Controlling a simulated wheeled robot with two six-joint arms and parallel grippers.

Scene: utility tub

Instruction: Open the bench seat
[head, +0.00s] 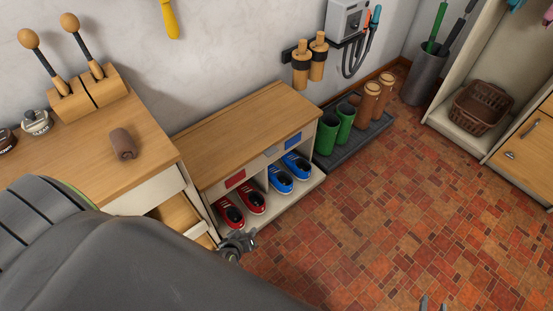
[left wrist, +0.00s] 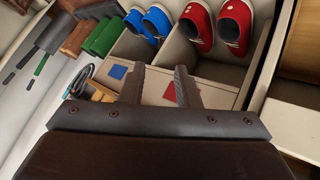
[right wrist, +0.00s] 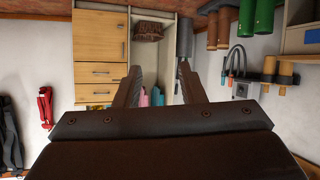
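The bench (head: 245,135) has a closed flat wooden seat and stands against the wall. Its white front has a red label, a grey middle piece and a blue label. Red shoes (head: 242,203) and blue shoes (head: 288,172) sit in its open compartments. My left gripper (head: 240,242) is in front of the bench's near left end, low by the red shoes. The left wrist view shows its fingers (left wrist: 158,78) apart and empty, facing the labelled front. My right gripper (head: 433,303) barely shows at the bottom edge. The right wrist view shows its fingers (right wrist: 160,75) apart and empty.
A wooden cabinet (head: 90,140) with a partly open drawer (head: 180,213) stands left of the bench. Boots (head: 345,122) stand on a dark tray to the right. A drawer unit (head: 525,140) is at far right. The tiled floor in front is clear.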

